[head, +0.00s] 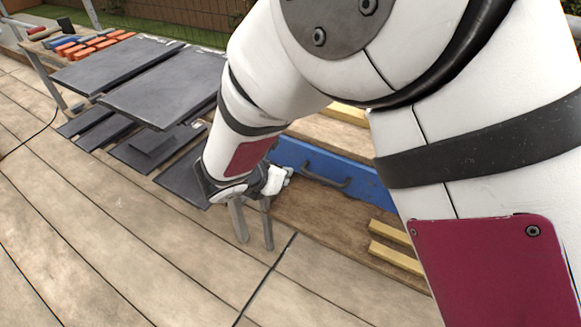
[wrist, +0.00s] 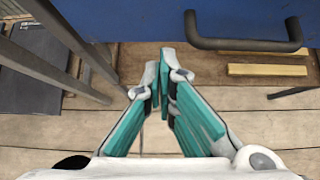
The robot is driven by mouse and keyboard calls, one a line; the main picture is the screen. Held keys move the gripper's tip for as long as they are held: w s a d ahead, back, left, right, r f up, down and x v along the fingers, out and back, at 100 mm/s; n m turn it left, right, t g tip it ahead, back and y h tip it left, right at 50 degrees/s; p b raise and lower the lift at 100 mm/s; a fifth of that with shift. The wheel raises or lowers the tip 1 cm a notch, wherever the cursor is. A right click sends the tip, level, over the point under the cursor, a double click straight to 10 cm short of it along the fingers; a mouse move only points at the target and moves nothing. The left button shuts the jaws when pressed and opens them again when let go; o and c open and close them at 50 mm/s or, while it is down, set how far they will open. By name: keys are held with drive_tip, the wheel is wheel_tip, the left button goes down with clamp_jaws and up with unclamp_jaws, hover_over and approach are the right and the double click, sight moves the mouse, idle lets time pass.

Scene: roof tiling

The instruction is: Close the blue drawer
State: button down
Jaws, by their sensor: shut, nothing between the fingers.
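The blue drawer (head: 365,186) shows in the head view right of my gripper, partly hidden behind my arm. Its dark bar handle (head: 325,180) is on the blue front. In the wrist view the blue front (wrist: 130,20) fills the top, with the handle (wrist: 245,45) at upper right. My gripper (head: 284,174) is beside the left part of the drawer front. In the wrist view my gripper (wrist: 165,58) has its teal-padded fingers together and empty, left of the handle. I cannot tell whether the fingertips touch the front or how far out the drawer stands.
Dark slabs (head: 165,90) lie on a stand to the left, with more dark panels (head: 150,145) below. Orange blocks (head: 100,46) lie at the far left. Yellow wooden strips (head: 398,258) are below the drawer. The plank floor (head: 120,240) in front is clear.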

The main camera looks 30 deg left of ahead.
drive_tip(key=d+p+v, duration=0.1)
drive_tip(key=p+v, duration=0.1)
drive_tip(key=v, duration=0.8)
drive_tip(key=w+d+r+m+g+h, duration=0.15)
drive_tip(key=d+r+m, duration=0.35)
drive_tip(key=d, duration=0.5)
drive_tip(key=w+d+r+m+g+h, duration=0.1)
drive_tip(key=d+r+m+h, duration=0.1)
drive_tip(key=d+r+m, duration=0.5)
drive_tip(key=w+d+r+m+g+h, duration=0.1)
drive_tip(key=d+r+m+g+h, duration=0.2)
drive_tip(key=d, duration=0.9)
drive_tip(key=s+d+r+m+g+y, duration=0.2)
drive_tip(key=s+d+m, duration=0.8)
drive_tip(key=d, duration=0.3)
drive_tip(key=s+d+m+g+y, duration=0.1)
drive_tip(key=s+m+y, duration=0.4)
drive_tip(key=s+m, duration=0.65)
wheel_tip(320, 180, up, 20)
drive_tip(key=s+n+t+p, duration=0.1)
drive_tip(key=s+t+p, duration=0.1)
drive_tip(key=p, duration=1.8)
drive_tip(key=shift+r+t, duration=0.15)
drive_tip(key=shift+t, duration=0.5)
drive_tip(key=shift+a+n, duration=0.15)
drive_tip(key=shift+n, duration=0.1)
